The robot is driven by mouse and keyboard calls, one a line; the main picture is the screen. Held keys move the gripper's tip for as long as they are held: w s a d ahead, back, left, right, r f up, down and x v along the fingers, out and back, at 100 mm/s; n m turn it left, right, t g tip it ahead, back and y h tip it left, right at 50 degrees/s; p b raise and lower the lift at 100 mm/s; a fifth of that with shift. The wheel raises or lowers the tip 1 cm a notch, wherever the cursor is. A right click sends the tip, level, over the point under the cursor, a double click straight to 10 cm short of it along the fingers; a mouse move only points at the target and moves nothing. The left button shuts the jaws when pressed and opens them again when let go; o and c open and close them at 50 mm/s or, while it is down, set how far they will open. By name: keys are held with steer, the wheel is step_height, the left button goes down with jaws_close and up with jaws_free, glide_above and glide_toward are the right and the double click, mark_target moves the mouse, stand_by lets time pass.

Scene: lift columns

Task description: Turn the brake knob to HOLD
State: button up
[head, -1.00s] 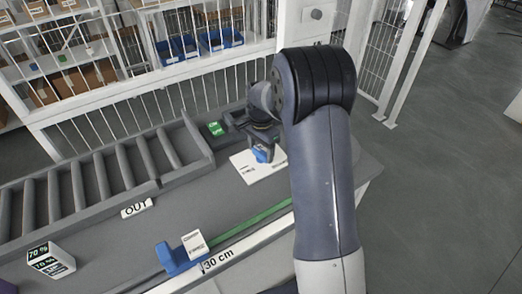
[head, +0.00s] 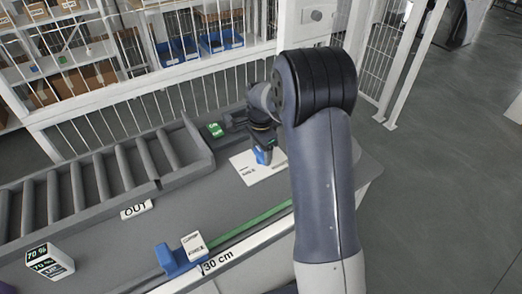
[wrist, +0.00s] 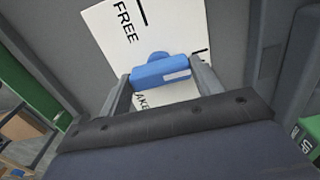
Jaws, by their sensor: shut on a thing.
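The blue brake knob (wrist: 160,72) sits on a white plate (wrist: 108,25) in the wrist view. A white mark shows on the right part of its bar. The plate reads FREE beside a tick line, and a second tick shows right of the knob. Letters "AKE" show below the knob, partly covered. No HOLD label is readable. My gripper (wrist: 160,84) is shut on the knob, one finger at each end of the bar. In the head view the knob (head: 262,157) shows low under my gripper (head: 263,145), on the plate (head: 246,169).
A green box (head: 215,130) stands behind the plate, close to my wrist. A roller conveyor (head: 100,180) lies left. A blue slider (head: 174,262) on a green rail and a marked box (head: 50,262) are at the front. A white fence (head: 180,98) closes the back.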

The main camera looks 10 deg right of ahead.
mark_target(261, 152)
steer(key=o, duration=1)
step_height(261, 152, up, 11)
steer(key=shift+f+b, duration=0.1)
steer(key=shift+b, duration=0.25)
step_height(261, 152, down, 11)
steer(key=shift+r+p, duration=0.1)
steer(key=shift+p, duration=0.25)
steer(key=shift+n, duration=0.3)
